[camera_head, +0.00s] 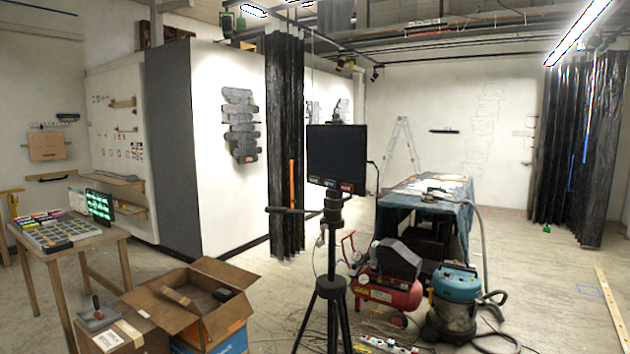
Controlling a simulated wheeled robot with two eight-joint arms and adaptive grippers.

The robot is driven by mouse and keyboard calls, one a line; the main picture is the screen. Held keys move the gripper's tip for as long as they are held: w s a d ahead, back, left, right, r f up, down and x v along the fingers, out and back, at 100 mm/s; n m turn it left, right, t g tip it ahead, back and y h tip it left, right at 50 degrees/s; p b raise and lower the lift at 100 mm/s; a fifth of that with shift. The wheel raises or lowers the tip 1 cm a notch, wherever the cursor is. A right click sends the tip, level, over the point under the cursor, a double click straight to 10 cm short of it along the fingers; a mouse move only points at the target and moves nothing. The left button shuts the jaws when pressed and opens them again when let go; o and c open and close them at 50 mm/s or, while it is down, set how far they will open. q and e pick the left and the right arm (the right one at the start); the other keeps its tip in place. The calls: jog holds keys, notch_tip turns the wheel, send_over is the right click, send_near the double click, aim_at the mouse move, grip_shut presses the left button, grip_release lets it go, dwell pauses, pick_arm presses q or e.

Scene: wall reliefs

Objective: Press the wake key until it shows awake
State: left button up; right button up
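A dark, blank screen (336,150) stands upright on a black tripod (332,290) in the middle of the head view. Along its lower edge are small labelled keys: a yellowish one (314,180) at the left, a blue one (329,183) in the middle and a red one (347,187) at the right. The labels are too small to read, so I cannot tell which is the wake key. No awake sign shows on the screen. Neither of my grippers is in view.
A red compressor (388,292) and a blue-topped vacuum (455,300) with a hose stand right of the tripod. An open cardboard box (180,310) is to its left. A wooden table (80,242) is at far left. The floor at right is mostly clear.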

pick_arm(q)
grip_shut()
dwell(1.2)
